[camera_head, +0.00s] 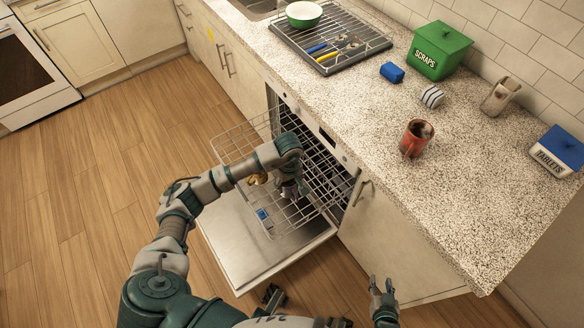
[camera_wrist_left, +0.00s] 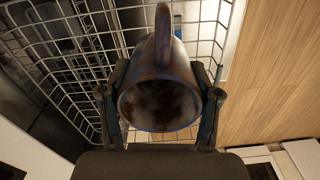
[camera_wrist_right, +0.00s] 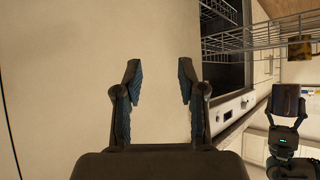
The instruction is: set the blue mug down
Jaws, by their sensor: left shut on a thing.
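The blue mug (camera_wrist_left: 160,82) is between the fingers of my left gripper (camera_wrist_left: 160,98) in the left wrist view. Its stained brown mouth faces that camera and its handle points up in the picture. My left gripper (camera_head: 290,188) is over the pulled-out dishwasher rack (camera_head: 240,140) in the head view, where my arm mostly hides the mug. I cannot tell whether the mug touches the wires. My right gripper (camera_wrist_right: 160,80) is open and empty in the right wrist view, by a pale cabinet front.
The dishwasher door (camera_head: 240,255) is folded down. A yellowish item (camera_head: 257,179) and a small blue item (camera_head: 263,214) are at the rack. On the counter are a red mug (camera_head: 416,138), blue sponge (camera_head: 392,72), green scraps bin (camera_head: 440,50) and tablets box (camera_head: 558,150). The counter's front right is clear.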

